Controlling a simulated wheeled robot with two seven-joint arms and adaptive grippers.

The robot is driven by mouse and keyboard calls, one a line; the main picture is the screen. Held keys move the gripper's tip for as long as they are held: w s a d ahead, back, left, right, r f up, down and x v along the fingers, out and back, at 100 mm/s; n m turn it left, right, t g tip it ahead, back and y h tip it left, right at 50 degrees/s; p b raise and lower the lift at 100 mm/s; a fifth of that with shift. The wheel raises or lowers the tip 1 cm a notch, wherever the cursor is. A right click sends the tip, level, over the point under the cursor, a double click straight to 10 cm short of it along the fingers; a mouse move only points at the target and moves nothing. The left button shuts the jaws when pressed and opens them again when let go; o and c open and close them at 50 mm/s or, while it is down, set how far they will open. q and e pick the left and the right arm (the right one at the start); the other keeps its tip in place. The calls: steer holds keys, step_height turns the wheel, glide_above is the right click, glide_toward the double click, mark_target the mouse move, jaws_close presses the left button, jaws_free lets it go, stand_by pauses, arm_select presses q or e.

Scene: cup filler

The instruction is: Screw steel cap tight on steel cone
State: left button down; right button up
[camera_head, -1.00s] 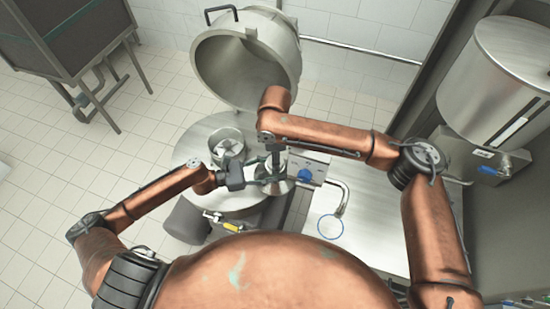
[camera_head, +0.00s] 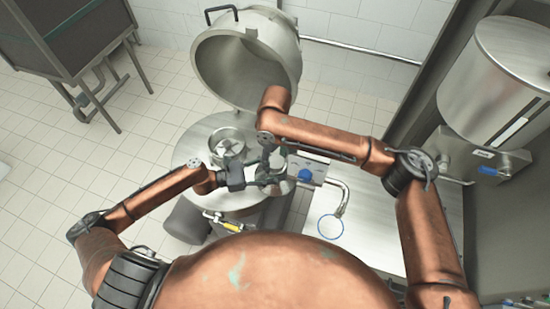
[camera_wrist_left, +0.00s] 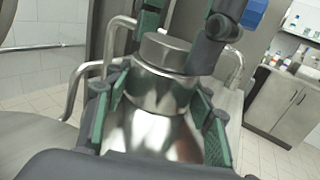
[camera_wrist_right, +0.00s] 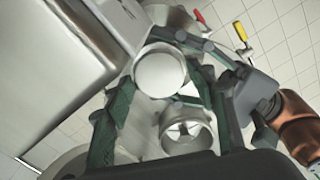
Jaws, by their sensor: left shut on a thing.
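The steel cone (camera_wrist_left: 150,132) stands upright in the left wrist view, with the faceted steel cap (camera_wrist_left: 160,52) seated on its neck. How tight the cap sits cannot be told. My left gripper (camera_head: 268,181) is shut on the cone, its green-padded fingers on either side of the neck. My right gripper (camera_wrist_right: 158,92) points down from above, fingers apart on either side of the round cap top (camera_wrist_right: 160,70), with gaps visible. In the head view, the grippers hide most of the cap and part of the cone (camera_head: 286,187).
A steel drum (camera_head: 205,195) carries a spoked ring (camera_head: 228,141) left of the grippers; its large lid (camera_head: 225,65) stands open behind. A bent pipe (camera_head: 342,197) and a blue knob (camera_head: 306,173) are close on the right. The steel counter (camera_head: 370,225) has bare space.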

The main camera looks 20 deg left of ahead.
steer(key=shift+o, duration=0.5)
steer(key=shift+r, duration=2.25)
steer(key=shift+c, duration=0.4)
steer(key=n, duration=0.1)
steer(key=r+n, duration=0.1)
steer(key=n, duration=0.2)
steer(key=shift+r, duration=0.3)
steer(key=n, duration=0.1)
steer(key=r+n, duration=0.1)
steer(key=n, duration=0.3)
steer(key=shift+d+r, duration=0.1)
steer(key=shift+r, duration=0.2)
